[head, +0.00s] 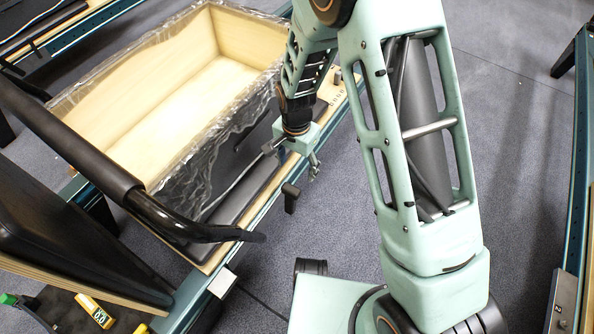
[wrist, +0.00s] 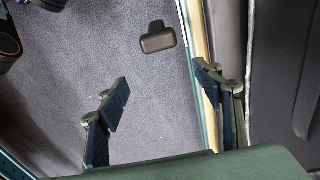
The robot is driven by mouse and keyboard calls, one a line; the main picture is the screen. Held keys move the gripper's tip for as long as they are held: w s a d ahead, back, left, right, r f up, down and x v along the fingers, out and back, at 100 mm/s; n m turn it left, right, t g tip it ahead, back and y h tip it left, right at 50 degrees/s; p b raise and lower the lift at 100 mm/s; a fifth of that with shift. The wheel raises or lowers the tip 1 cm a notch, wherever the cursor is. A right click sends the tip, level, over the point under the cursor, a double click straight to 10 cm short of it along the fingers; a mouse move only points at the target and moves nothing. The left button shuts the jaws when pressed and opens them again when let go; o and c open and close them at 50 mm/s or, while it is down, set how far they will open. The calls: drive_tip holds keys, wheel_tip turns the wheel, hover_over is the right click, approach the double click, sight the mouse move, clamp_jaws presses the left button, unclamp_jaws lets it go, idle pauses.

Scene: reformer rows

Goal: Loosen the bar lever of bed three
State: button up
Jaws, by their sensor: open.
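A black lever (head: 290,198) sticks out from the teal side rail of the bed in the middle of the head view. In the wrist view a dark rounded handle (wrist: 158,38), apparently this lever, shows over the floor beside the rail. My gripper (head: 314,165) is a little above and beyond the lever in the head view, over the rail. Its jaws (wrist: 160,83) are open and empty, and the handle lies ahead of the gap, apart from both fingers. The right finger is close to the rail's pale edge. I cannot read a bed number here.
A plastic-wrapped wooden box (head: 205,135) stands on the bed. A black padded bar (head: 75,140) crosses at left. A yellow device (head: 95,310) lies at lower left. Another bed's rail (head: 575,200) runs along the right. Grey floor (head: 515,130) between the beds is clear.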

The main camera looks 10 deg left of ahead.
sight(292, 190)
drive_tip(key=shift+s+a+f, duration=0.35)
drive_tip(key=shift+s+f, duration=0.05)
drive_tip(key=shift+f, duration=0.1)
drive_tip(key=shift+s+a+f, duration=0.3)
drive_tip(key=shift+s+f, duration=0.05)
drive_tip(key=shift+f, duration=0.15)
wheel_tip(292, 190, down, 10)
drive_tip(key=b, duration=0.3)
drive_tip(key=shift+r, duration=0.1)
drive_tip(key=shift+c, duration=0.3)
clamp_jaws()
drive_tip(key=shift+w, duration=0.1)
